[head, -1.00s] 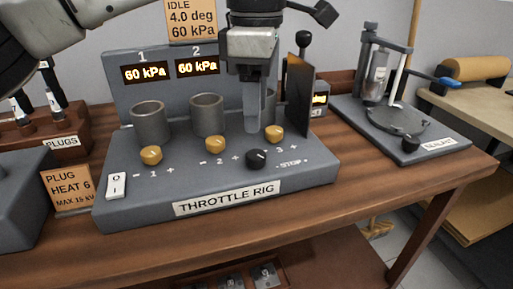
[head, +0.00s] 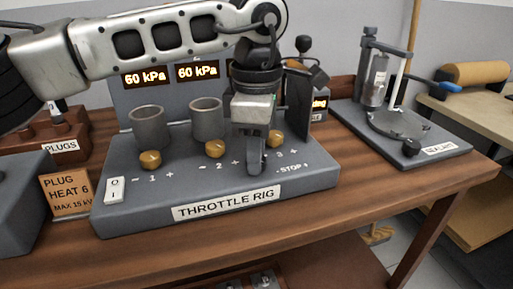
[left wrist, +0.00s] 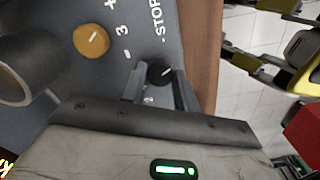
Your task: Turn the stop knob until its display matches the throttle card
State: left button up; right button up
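The black stop knob (left wrist: 160,71) with a white pointer line shows in the left wrist view, beside the STOP label. My left gripper (left wrist: 158,80) is open, with one finger on each side of the knob; I cannot tell whether they touch it. In the head view my left gripper (head: 255,168) points down at the front of the throttle rig (head: 130,208) and hides the knob. The display at the rig's right end (head: 319,104) is partly covered by a dark upright plate, and its reading is not legible. The throttle card is hidden behind my left arm.
Two displays (head: 145,76) (head: 197,71) on the rig both read 60 kPa. Yellow knobs (head: 150,160) (head: 215,149) (head: 276,139) stand close by, in front of grey cylinders. A sealant stand (head: 400,130) is at the right. Bare wood runs along the bench front.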

jog(key=shift+f, duration=0.1)
pick_arm(q)
jog(key=shift+m, duration=0.4)
pick_arm(e)
jog(key=shift+s, duration=0.1)
pick_arm(q)
jog(key=m+p, duration=0.1)
jog(key=m, duration=0.3)
jog(key=shift+r+m, duration=0.1)
jog(key=shift+m, duration=0.3)
jog(key=m, duration=0.4)
jog(key=shift+p, duration=0.4)
pick_arm(e)
jog(key=shift+r, duration=0.3)
jog(key=shift+d, duration=0.1)
pick_arm(q)
jog(key=o, duration=1)
pick_arm(e)
jog(key=shift+r, duration=0.15)
